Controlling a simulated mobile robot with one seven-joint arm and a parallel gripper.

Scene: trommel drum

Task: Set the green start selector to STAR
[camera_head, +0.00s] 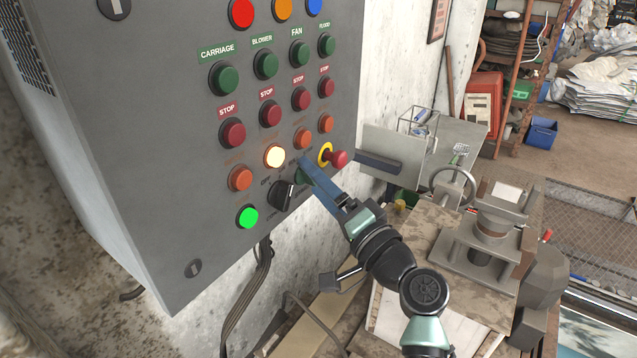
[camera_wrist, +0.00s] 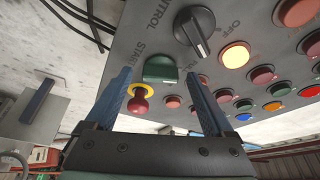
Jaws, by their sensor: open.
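The green start selector (camera_wrist: 160,69) is on the grey panel, beside lettering that reads START. In the wrist view it shows between the two blue fingers of my gripper (camera_wrist: 158,76), one on each side. My gripper is open, and I cannot tell whether either finger touches the selector. In the head view my gripper (camera_head: 306,172) reaches the lower right of the panel, and only a sliver of green (camera_head: 304,180) shows behind the fingers. Which mark the selector points to cannot be read.
A black control selector (camera_head: 284,196) is just left of my fingers; it also shows in the wrist view (camera_wrist: 195,32). A red emergency button with a yellow ring (camera_head: 338,159) is close on the right. A lit lamp (camera_head: 274,156) and a lit green button (camera_head: 247,217) are nearby.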

